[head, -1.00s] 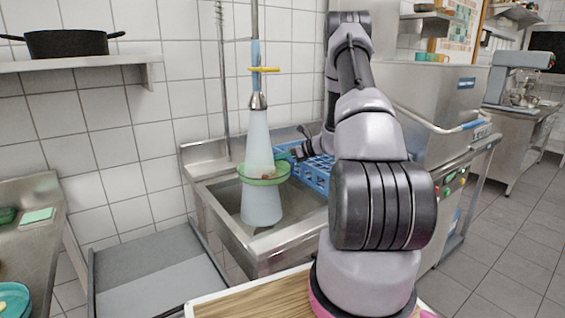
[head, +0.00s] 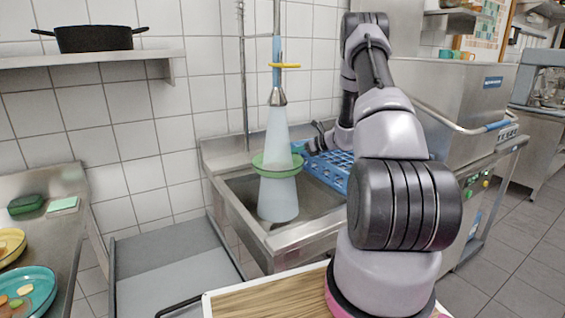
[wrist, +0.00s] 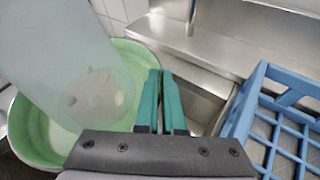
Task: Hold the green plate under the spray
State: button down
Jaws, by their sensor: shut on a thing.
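The green plate (head: 257,163) is in the spray (head: 277,130) above the sink, roughly level in the head view. The pale cone of water falls from the nozzle (head: 277,97) onto the plate and shows again below it. My gripper (head: 299,149) is shut on the plate's right rim. In the wrist view the plate (wrist: 32,128) lies left of my teal fingers (wrist: 160,98), which are close together at its edge. A few dark and pale spots show dimly on the plate through the water, which hides part of its face.
The steel sink (head: 240,215) is below the plate. A blue rack (head: 335,172) stands right of it, close to my gripper. A yellow-handled tap (head: 284,66) hangs above. Dirty plates (head: 40,283) and a sponge (head: 62,204) are on the left counter.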

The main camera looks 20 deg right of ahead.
jog(key=d, duration=0.3)
jog(key=shift+w, duration=0.3)
jog(key=shift+a, duration=0.1)
dwell(0.5)
